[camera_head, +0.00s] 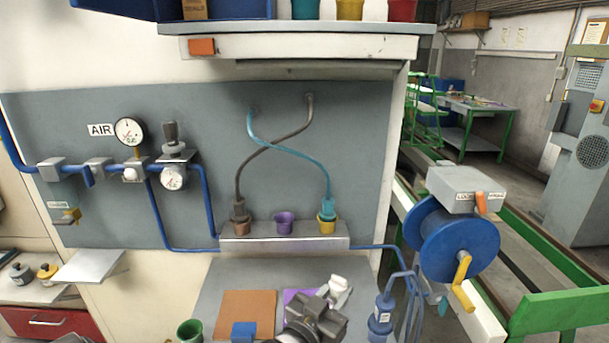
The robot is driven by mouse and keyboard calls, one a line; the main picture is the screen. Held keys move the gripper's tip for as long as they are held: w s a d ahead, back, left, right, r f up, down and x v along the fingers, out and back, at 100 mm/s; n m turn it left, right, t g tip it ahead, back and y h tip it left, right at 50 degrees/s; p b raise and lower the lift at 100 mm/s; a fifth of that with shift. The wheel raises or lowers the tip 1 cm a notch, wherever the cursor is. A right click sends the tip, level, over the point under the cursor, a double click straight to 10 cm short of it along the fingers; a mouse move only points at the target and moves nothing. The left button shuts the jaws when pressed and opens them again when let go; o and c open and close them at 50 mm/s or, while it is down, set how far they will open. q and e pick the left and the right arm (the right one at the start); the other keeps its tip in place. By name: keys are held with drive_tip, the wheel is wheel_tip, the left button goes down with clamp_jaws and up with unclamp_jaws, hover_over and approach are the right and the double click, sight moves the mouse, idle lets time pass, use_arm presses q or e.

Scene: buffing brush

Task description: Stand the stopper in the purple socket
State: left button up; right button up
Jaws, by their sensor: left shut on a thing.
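The purple socket (284,220) is in the middle of a metal ledge, between a brown socket (240,226) and a yellow socket (326,226). No plug shows in it. My left gripper (328,304) is low in the view, in front of and below the ledge, to the right of the purple socket. It is shut on a small whitish piece, which looks like the stopper (339,288). The piece sticks up tilted past the fingers, and its lower part is hidden by them. My right gripper is not in view.
A brown hose (238,180) and a teal hose (327,180) cross above the ledge and run into the outer sockets. A brown mat (248,312), a partly covered purple mat (291,295) and a blue block (243,332) lie below. A blue hose reel (452,243) is at right.

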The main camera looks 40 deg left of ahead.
use_arm(q)
drive_tip(key=w+a+r+p, duration=0.3)
drive_tip(key=a+r, duration=0.2)
drive_tip(key=a, duration=0.2)
drive_tip(key=w+a+r+n+y+p, duration=0.1)
drive_tip(key=w+a+r+p, duration=0.2)
drive_tip(key=a, duration=0.5)
drive_tip(key=w+a+r+y+p, duration=0.1)
drive_tip(key=w+a+r+p, duration=0.2)
drive_tip(key=w+a+r, duration=0.2)
drive_tip(key=shift+w+a+r+p, duration=0.2)
drive_tip(key=shift+a+r+p, duration=0.2)
drive_tip(key=shift+a+r, duration=1.25)
wheel_tip(320, 180, down, 5)
drive_tip(key=b, duration=0.5)
drive_tip(key=shift+f+b, duration=0.15)
drive_tip(key=shift+b, duration=0.15)
drive_tip(key=shift+s+p, duration=0.15)
drive_tip(key=shift+p, duration=0.3)
drive_tip(key=shift+f, duration=0.1)
drive_tip(key=shift+f+b, duration=0.3)
drive_tip(key=shift+f, duration=0.2)
